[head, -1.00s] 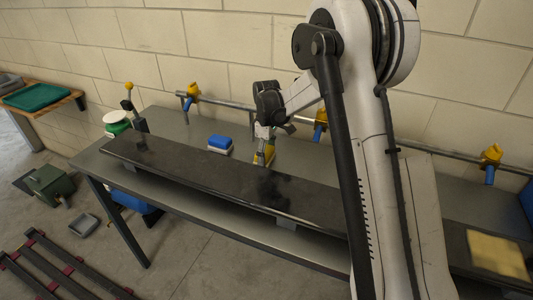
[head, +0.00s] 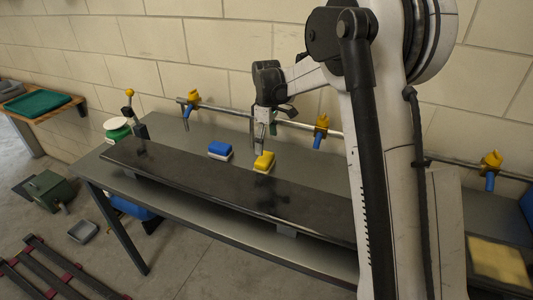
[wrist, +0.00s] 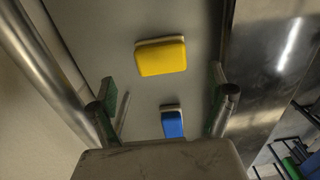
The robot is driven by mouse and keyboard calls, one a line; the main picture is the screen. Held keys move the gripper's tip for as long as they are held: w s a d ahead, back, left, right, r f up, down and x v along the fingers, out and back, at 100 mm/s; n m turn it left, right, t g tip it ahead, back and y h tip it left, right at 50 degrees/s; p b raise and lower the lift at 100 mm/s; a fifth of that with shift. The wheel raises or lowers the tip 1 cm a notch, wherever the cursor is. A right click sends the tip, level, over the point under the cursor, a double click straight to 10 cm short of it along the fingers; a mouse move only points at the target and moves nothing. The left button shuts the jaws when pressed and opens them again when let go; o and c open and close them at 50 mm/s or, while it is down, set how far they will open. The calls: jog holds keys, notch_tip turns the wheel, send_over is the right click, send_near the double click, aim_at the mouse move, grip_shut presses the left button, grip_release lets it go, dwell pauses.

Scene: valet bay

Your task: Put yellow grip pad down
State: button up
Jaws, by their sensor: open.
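The yellow grip pad (head: 264,162) has a pale underside and lies on the grey bench top (head: 200,150), just behind the long dark board. In the wrist view the yellow pad (wrist: 160,56) lies ahead of the fingertips, clear of both fingers. My gripper (head: 264,145) is open and empty, above and behind the pad in the head view. In the wrist view its two fingers (wrist: 166,92) are spread wide. A gap to the pad shows there.
A blue pad (head: 220,149) sits on the bench left of the yellow one. The dark board (head: 200,183) runs along the bench front. A pipe rail with yellow and blue fittings (head: 321,126) runs along the wall. A green-and-white round item (head: 117,130) stands at the left end.

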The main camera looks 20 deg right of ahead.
aim_at(266, 157)
jog(key=s+r+m+t, duration=0.3)
jog(key=s+r+m, duration=0.2)
jog(key=s+r, duration=1.15)
jog(key=s+f+m+t, duration=0.2)
jog(key=s, duration=0.9)
jog(key=s+f+m+t, duration=0.2)
jog(key=s+f+m, duration=0.1)
jog(key=s, duration=0.7)
jog(key=shift+s+a+f, duration=0.25)
jog(key=shift+s, duration=0.1)
jog(key=shift+f+b, duration=0.3)
